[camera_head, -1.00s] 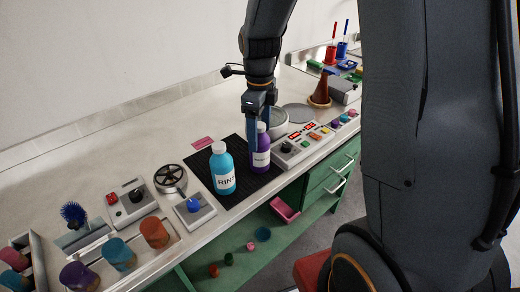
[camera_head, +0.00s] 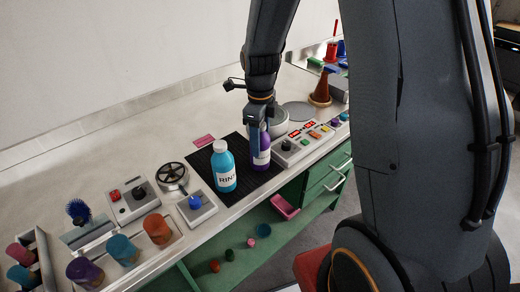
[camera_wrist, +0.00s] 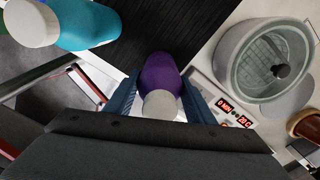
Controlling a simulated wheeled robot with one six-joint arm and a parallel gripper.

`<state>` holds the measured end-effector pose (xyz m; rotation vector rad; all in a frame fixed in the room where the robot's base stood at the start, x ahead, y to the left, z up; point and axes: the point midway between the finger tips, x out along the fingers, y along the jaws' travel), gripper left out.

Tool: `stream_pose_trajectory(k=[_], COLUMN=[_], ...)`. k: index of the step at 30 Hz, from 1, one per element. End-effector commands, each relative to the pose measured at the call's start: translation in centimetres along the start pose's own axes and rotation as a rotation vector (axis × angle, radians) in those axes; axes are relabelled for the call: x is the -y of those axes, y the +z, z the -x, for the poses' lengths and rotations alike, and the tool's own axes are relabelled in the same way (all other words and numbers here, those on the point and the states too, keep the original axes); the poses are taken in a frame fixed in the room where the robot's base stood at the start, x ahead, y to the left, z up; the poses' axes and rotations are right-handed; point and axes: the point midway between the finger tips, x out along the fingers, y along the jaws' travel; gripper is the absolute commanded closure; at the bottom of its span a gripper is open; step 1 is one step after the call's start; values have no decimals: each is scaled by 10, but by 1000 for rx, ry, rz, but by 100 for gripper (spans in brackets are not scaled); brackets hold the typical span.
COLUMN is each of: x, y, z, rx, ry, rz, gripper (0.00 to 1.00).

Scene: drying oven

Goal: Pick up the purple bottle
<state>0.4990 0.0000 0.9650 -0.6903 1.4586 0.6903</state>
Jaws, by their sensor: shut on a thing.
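The purple bottle (camera_head: 262,158) with a pale cap and white label stands upright on the black ribbed mat (camera_head: 205,158), at its right part. My gripper (camera_head: 257,142) reaches down from above and is shut on the bottle. In the wrist view the purple bottle (camera_wrist: 160,76) sits between the two blue fingers (camera_wrist: 160,98), one on each side, with its cap toward the camera. In the head view my gripper hides part of the bottle's top and left side.
A cyan bottle (camera_head: 223,170) with a white cap stands close by on the left. A control panel with red displays (camera_head: 302,142) and a round grey pot (camera_wrist: 262,58) are close on the right. The counter behind the mat is mostly clear.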

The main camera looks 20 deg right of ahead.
Motion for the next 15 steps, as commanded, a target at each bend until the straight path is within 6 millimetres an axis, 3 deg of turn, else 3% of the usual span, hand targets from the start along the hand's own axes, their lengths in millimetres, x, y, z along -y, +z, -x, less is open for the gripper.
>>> stream_pose_trajectory(k=[8, 15], x=[1, 2], y=[1, 2], z=[5, 36], rx=[2, 5], ry=[-3, -6], rz=[0, 0], gripper=[88, 88])
